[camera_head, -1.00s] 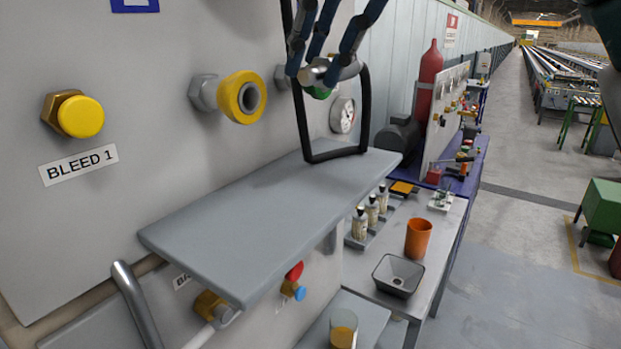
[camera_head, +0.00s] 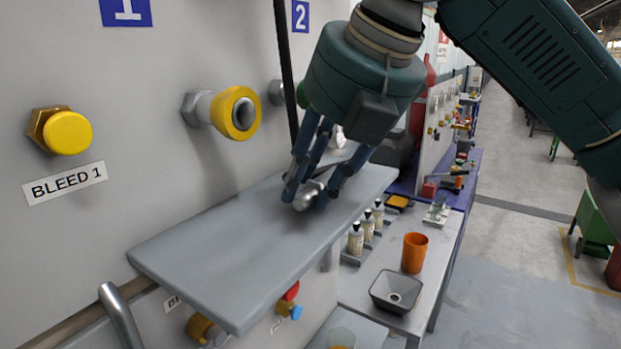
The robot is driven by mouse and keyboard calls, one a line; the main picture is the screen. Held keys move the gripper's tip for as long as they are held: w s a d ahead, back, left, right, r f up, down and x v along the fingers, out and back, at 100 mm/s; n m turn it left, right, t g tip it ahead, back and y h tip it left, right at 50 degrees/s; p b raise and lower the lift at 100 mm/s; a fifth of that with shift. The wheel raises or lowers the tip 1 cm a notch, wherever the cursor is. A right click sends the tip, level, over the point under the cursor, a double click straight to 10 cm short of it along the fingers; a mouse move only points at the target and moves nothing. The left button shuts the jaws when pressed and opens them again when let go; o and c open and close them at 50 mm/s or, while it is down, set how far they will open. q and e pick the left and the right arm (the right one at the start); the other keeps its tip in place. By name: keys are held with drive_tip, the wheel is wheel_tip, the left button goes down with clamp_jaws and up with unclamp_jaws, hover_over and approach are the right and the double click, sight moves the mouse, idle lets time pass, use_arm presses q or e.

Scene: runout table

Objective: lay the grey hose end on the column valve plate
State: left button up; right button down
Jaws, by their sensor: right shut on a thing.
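The grey hose end (camera_head: 304,198) is a small rounded metal piece between the fingertips of my right gripper (camera_head: 309,189). The gripper is shut on it and points down over the far half of the grey valve plate (camera_head: 230,235). The hose end is very low over the plate; I cannot tell whether it touches. The black hose (camera_head: 285,70) runs upward behind the gripper, and its lower part is hidden. My left gripper is not in view.
A yellow-ringed port (camera_head: 235,112) and a yellow bleed cap (camera_head: 67,133) stick out of the panel above the plate. The plate's near half is bare.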

drive_tip(key=shift+s, duration=0.15)
drive_tip(key=c, duration=1.6)
unclamp_jaws()
drive_tip(key=shift+f, duration=0.1)
drive_tip(key=shift+c, duration=0.2)
drive_tip(key=shift+s+r, duration=0.1)
drive_tip(key=shift+r, duration=0.2)
drive_tip(key=v, duration=1.1)
drive_tip(key=shift+r+b, duration=0.3)
drive_tip(key=shift+b, duration=0.15)
drive_tip(key=shift+s+d, duration=0.1)
